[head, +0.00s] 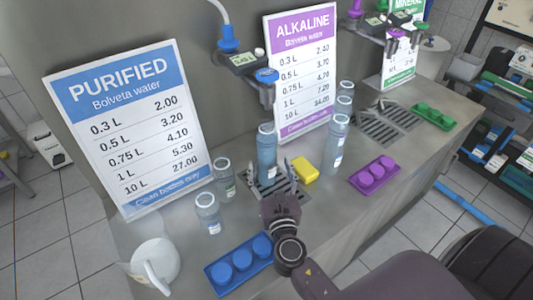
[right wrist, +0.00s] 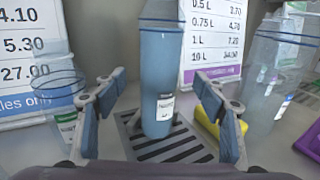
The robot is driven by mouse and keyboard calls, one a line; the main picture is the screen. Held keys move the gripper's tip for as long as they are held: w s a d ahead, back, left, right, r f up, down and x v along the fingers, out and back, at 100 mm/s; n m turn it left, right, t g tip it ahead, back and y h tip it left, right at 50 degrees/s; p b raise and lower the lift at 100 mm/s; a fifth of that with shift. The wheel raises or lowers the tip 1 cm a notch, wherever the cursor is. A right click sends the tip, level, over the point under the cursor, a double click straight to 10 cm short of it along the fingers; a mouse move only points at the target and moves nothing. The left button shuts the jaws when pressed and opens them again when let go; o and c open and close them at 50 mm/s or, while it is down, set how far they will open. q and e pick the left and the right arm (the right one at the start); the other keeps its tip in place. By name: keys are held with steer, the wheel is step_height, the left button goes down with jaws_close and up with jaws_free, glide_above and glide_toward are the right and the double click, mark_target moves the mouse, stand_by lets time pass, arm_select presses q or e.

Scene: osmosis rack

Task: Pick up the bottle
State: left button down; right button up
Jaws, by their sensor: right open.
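A tall blue bottle (head: 267,150) stands upright on the drain grate under the blue-capped dispenser. In the right wrist view the bottle (right wrist: 161,75) is in the middle, with a white label low on its side. My right gripper (head: 272,178) is open in front of the bottle. In the right wrist view its fingers (right wrist: 160,95) appear on either side of the bottle, with visible gaps. The palm is in front of the grate. My left gripper is not in view.
Two small bottles (head: 208,212) stand left of the grate; several others (head: 337,140) stand right. A yellow block (head: 305,170) lies close on the right. A blue cap tray (head: 238,265), purple tray (head: 374,174) and white jug (head: 155,262) are on the counter. The dispenser (head: 250,62) overhangs the bottle.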

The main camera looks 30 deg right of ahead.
mark_target(269, 162)
steer(key=p+x, duration=0.1)
steer(key=x, duration=0.3)
steer(key=shift+w+d, duration=0.15)
steer(key=shift+w, duration=0.5)
steer(key=c, duration=1.1)
steer(key=shift+r, duration=0.1)
jaws_close()
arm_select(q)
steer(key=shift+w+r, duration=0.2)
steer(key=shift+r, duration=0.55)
